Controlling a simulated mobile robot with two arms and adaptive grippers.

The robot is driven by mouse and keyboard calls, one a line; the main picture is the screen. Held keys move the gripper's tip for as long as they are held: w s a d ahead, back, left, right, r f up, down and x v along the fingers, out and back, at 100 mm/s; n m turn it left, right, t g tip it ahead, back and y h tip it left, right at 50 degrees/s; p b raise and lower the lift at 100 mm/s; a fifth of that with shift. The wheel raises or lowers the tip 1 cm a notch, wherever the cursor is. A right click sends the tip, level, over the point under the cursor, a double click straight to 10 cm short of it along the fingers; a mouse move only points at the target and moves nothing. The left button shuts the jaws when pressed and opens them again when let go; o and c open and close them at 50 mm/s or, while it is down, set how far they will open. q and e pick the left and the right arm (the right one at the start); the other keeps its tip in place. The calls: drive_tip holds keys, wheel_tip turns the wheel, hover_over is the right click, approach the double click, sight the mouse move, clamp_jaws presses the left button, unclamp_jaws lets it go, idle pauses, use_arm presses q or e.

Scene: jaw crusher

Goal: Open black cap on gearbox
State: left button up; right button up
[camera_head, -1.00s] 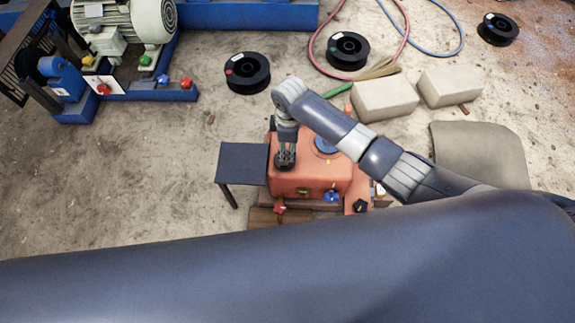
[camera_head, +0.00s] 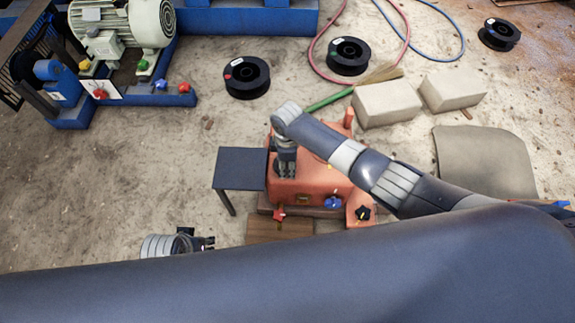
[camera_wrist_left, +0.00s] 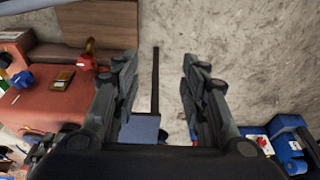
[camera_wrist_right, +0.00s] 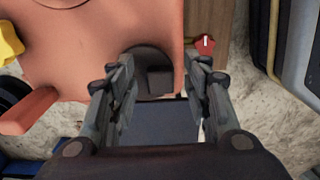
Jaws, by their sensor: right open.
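The gearbox is an orange-red box (camera_head: 318,186) in the middle of the head view. Its black cap is a dark round piece with a raised block (camera_wrist_right: 152,62) on the gearbox top in the right wrist view. My right gripper (camera_wrist_right: 160,82) points down at the cap, with its fingers apart and the cap showing between and beyond the tips. I cannot tell whether they touch it. In the head view, the right gripper (camera_head: 285,164) hides the cap. My left gripper (camera_head: 207,243) is left of and in front of the gearbox. In the left wrist view it (camera_wrist_left: 158,68) is open and empty.
A small dark side table (camera_head: 241,168) stands left of the gearbox. Red (camera_head: 279,213), blue (camera_head: 333,203) and black (camera_head: 362,213) star knobs line its front. Two pale blocks (camera_head: 386,104) and black spools (camera_head: 247,77) lie behind. The floor at left is clear.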

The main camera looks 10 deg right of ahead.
use_arm(q)
drive_tip(key=shift+r, duration=0.7)
use_arm(e)
drive_tip(key=shift+f, duration=0.45)
drive_tip(key=shift+c, duration=0.2)
clamp_jaws()
